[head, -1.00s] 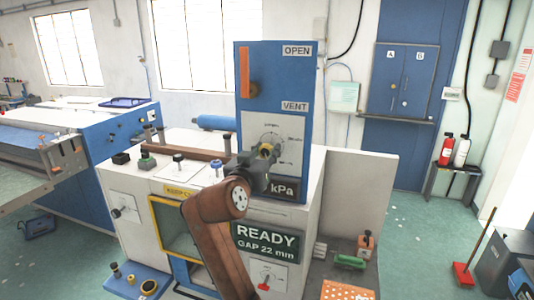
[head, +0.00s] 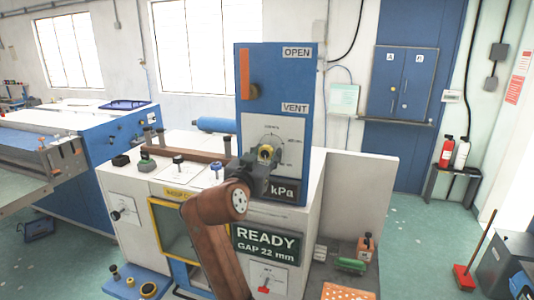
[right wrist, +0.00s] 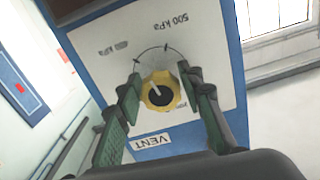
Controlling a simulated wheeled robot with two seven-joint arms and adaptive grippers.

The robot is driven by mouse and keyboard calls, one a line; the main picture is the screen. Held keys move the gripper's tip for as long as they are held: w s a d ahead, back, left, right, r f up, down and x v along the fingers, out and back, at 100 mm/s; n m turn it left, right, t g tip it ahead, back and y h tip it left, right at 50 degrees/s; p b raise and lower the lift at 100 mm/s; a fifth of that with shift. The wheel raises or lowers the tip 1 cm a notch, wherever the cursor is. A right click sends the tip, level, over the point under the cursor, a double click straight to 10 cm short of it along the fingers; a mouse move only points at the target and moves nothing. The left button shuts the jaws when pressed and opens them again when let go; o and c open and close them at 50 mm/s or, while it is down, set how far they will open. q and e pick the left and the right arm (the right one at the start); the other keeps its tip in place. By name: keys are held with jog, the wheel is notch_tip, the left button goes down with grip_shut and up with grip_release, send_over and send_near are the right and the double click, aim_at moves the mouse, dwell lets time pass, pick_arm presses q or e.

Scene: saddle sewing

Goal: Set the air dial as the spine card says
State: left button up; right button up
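The air dial (head: 266,153) is a yellow knob with a dark centre on the white plate of the blue panel. My right gripper (right wrist: 163,84) is open, with one green-grey finger on each side of the knob and small gaps visible. In the head view the gripper (head: 262,160) partly covers the dial and the kPa display (head: 284,194), whose number is hidden. I cannot pick out a readable spine card. My left gripper is out of view.
Below, a screen (head: 266,241) reads READY, GAP 22 mm. Small knobs stand on the white machine top (head: 130,172). A pale board (head: 358,185) rises to the right.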

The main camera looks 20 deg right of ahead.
jog(key=o, duration=0.3)
jog(key=shift+r, duration=0.2)
jog(key=shift+o, duration=0.2)
jog(key=v, duration=1.2)
jog(key=shift+s+f, duration=0.1)
